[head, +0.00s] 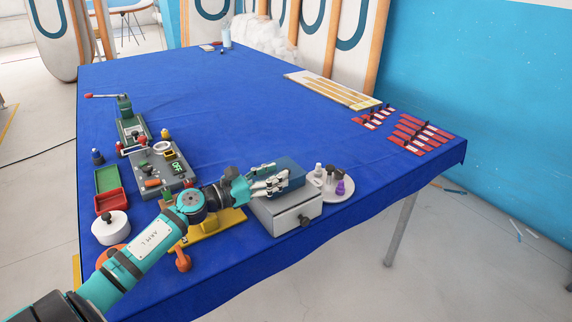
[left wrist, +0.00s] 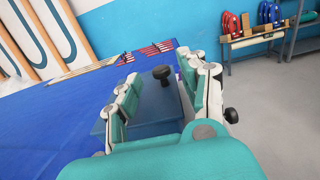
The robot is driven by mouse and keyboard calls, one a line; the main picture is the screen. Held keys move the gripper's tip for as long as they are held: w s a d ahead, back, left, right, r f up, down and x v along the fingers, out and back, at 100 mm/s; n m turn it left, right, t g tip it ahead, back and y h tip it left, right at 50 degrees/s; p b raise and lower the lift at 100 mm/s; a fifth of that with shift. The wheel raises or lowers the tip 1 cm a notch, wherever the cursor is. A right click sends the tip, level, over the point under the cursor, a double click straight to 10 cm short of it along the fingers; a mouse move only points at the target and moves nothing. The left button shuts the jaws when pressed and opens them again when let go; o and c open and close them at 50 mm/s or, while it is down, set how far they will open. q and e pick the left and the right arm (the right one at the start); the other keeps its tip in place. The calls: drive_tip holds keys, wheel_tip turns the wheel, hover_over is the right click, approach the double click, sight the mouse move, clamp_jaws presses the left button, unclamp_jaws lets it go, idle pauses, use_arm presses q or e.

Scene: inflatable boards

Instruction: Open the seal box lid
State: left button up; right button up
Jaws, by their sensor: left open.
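The likely seal box is a light grey box (head: 283,217) with a dark blue lid (head: 292,169), at the table's front edge in the head view. A dark knob (head: 304,220) is on its front face. Whether a finger touches is unclear. My right gripper is not in view.
A round plate (head: 323,195) with small bottles stands close right of the box. A yellow stand (head: 215,228) is left of it, under my arm. A grey device (head: 163,170), a green tray (head: 107,178) and a white pot (head: 110,227) stand farther left. The table's middle is clear.

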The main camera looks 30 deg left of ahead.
sight(279, 167)
use_arm(q)
drive_tip(key=x, duration=0.3)
drive_tip(key=shift+w+p, duration=0.25)
drive_tip(key=shift+p, duration=0.15)
drive_tip(key=shift+w+d, duration=0.1)
drive_tip(key=shift+w, duration=0.1)
drive_tip(key=shift+d, duration=0.1)
clamp_jaws()
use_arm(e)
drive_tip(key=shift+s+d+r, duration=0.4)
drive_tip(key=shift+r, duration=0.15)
use_arm(q)
drive_tip(key=shift+w+d+f, duration=0.15)
drive_tip(key=shift+w+f, duration=0.15)
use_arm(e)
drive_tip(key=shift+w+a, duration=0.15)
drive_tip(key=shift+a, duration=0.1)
